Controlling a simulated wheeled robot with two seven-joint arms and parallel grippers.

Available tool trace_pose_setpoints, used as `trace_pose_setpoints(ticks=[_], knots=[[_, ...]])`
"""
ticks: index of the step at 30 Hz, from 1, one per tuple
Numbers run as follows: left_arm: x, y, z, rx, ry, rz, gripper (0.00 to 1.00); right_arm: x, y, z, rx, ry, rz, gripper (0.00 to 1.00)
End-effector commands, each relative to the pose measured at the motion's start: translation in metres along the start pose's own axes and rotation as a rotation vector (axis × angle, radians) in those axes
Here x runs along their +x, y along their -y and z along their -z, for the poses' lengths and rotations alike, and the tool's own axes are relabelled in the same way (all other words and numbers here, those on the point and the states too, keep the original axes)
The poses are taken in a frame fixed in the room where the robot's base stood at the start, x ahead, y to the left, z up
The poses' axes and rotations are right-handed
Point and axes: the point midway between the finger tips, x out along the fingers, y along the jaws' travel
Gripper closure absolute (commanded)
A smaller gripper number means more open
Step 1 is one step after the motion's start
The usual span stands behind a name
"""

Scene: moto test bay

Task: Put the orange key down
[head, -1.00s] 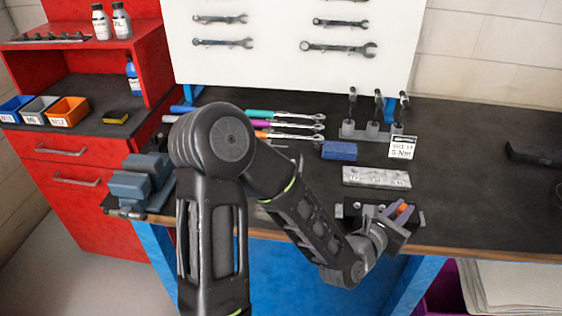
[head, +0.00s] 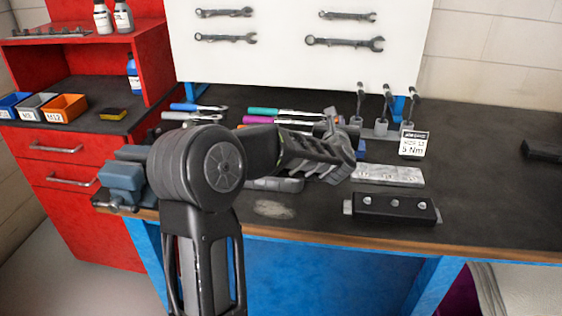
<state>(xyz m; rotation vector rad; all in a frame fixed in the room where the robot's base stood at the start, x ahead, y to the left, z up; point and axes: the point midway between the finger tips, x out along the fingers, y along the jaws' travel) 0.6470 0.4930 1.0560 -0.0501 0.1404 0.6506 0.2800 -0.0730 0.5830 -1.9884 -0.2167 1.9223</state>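I cannot make out the orange key in the head view now; my arm may hide it. My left arm comes up from the bottom and bends right across the bench (head: 480,190). Its far end, with the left gripper (head: 333,122), is over the bench behind the metal plate (head: 388,175), near the key stand. My own wrist links mostly hide the gripper, so its fingers and anything held cannot be made out. My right gripper is not in view.
A black block (head: 395,207) with three bolts lies at the front edge. A stand with three upright tools (head: 386,110) and a 5 Nm card (head: 414,143) is behind. Handled tools (head: 285,112) lie at the back. A blue vise (head: 122,183) is at left. The bench's right side is mostly clear.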

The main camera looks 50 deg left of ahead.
Motion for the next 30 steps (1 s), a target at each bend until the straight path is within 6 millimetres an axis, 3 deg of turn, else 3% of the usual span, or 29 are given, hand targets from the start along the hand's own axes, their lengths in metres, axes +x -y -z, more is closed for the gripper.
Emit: trace_pose_setpoints(ticks=[8,20,30], knots=[[0.0,0.001,0.003,0.001,-0.001,0.002,1.0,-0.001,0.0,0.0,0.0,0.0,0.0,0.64],[0.008,0.001,0.061,0.001,-0.004,0.003,1.0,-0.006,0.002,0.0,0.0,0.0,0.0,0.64],[0.009,0.001,0.064,0.001,-0.001,0.002,1.0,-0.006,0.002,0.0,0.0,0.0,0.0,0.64]])
